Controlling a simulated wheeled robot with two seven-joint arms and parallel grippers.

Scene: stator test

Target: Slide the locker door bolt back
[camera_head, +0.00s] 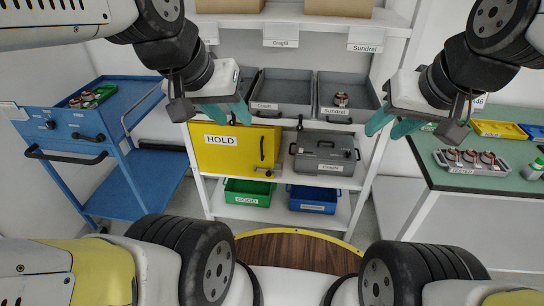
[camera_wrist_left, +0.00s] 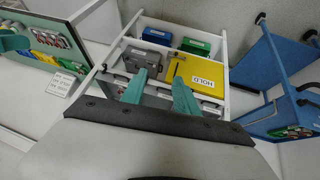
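The yellow locker (camera_head: 225,160) labelled HOLD stands on the middle shelf, its door closed. A dark vertical handle (camera_head: 262,149) is on the right part of its front, with a small dark fitting (camera_head: 268,173) below that may be the bolt; its position is too small to tell. The locker also shows, upside down, in the left wrist view (camera_wrist_left: 188,72). My left gripper (camera_head: 226,115) is open and empty, above and in front of the locker, not touching it; its fingers (camera_wrist_left: 158,80) are apart. My right gripper (camera_head: 389,126) is open and empty, right of the shelf.
A grey case (camera_head: 324,162) stands right of the locker. Grey bins (camera_head: 284,88) are above; a green bin (camera_head: 248,192) and a blue bin (camera_head: 313,199) are below. A blue cart (camera_head: 75,135) is at left, a green-topped bench (camera_head: 470,180) at right. A round wooden surface (camera_head: 290,250) is in front.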

